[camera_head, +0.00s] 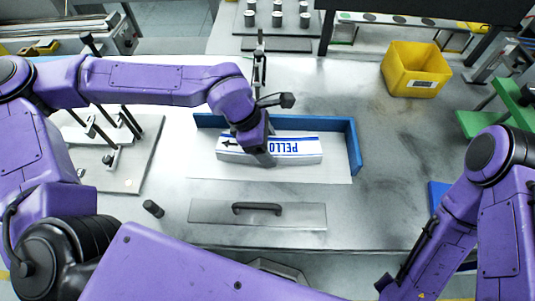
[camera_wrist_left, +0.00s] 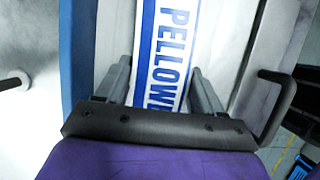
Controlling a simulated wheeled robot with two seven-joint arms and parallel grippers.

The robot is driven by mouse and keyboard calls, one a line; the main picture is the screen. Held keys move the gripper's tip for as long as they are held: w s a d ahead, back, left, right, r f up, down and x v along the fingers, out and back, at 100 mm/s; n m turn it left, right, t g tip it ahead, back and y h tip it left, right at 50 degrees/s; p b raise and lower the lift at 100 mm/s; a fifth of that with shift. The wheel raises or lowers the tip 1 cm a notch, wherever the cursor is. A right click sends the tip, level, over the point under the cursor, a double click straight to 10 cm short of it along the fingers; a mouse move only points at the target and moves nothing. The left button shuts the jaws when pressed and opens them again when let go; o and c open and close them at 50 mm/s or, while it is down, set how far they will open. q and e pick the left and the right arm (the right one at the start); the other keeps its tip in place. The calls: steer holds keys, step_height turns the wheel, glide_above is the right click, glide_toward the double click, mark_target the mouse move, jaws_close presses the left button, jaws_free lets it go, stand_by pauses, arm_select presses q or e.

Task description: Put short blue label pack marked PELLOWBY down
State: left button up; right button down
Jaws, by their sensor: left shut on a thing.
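In the left wrist view the pack (camera_wrist_left: 172,60) runs between the two fingers of the left gripper (camera_wrist_left: 162,88), and PELLOW shows. Whether the pack's underside touches the surface I cannot tell. My right arm shows at the right, but its gripper is out of view.
A metal plate with a black handle (camera_head: 258,208) lies in front of the pack. A small black cylinder (camera_head: 153,208) is at its left. A grey board with clamps (camera_head: 130,170) is on the left. A yellow bin (camera_head: 415,68) stands back right. The table right of the blue wall is clear.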

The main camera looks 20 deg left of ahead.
arm_select(q)
steer(key=shift+s+f, duration=0.15)
steer(key=shift+f, duration=0.55)
steer(key=shift+d+r, duration=0.1)
steer(key=shift+r, duration=0.05)
steer(key=shift+w, duration=0.3)
steer(key=o, duration=1.4)
steer(key=shift+s, duration=0.2)
steer(key=v, duration=1.2)
